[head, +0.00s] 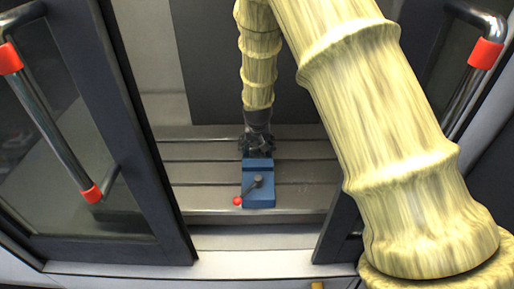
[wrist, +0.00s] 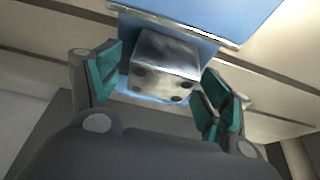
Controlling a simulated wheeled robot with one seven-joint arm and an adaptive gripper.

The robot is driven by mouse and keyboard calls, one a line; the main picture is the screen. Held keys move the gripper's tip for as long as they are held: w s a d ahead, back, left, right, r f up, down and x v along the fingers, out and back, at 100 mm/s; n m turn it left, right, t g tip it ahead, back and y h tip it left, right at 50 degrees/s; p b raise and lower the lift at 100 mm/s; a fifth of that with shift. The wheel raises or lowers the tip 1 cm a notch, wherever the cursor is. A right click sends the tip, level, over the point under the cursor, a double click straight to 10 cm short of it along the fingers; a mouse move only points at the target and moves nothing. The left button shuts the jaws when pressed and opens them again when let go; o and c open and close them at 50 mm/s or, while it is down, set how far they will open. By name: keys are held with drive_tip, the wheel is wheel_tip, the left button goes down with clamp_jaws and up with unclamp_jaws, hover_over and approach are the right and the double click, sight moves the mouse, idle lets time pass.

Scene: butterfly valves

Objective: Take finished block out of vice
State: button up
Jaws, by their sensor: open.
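A blue vice (head: 259,190) with a grey handle and a red knob (head: 237,201) sits on the slotted machine bed in the head view. My gripper (head: 258,146) is at the vice's far end, and hides the block there. In the wrist view the metal block (wrist: 163,68), silvery with several dark holes, lies against the blue vice (wrist: 205,17) and its metal jaw edge. My gripper also shows in the wrist view (wrist: 155,90), open, with one teal-padded finger on each side of the block. I cannot tell whether the fingers touch it.
The slotted bed (head: 205,172) is clear on both sides of the vice. Open machine doors with red-capped handles stand at left (head: 95,130) and right (head: 470,75). A dark panel (head: 215,60) stands behind the bed. The front sill (head: 250,262) is low.

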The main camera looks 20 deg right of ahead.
drive_tip(key=shift+s+r, duration=0.35)
drive_tip(key=shift+s, duration=0.1)
drive_tip(key=shift+w+f, duration=0.25)
drive_tip(key=shift+w, duration=0.05)
drive_tip(key=c, duration=0.9)
drive_tip(key=shift+s+r, duration=0.15)
drive_tip(key=shift+r, duration=0.05)
drive_tip(key=c, duration=0.5)
drive_tip(key=shift+o, duration=0.2)
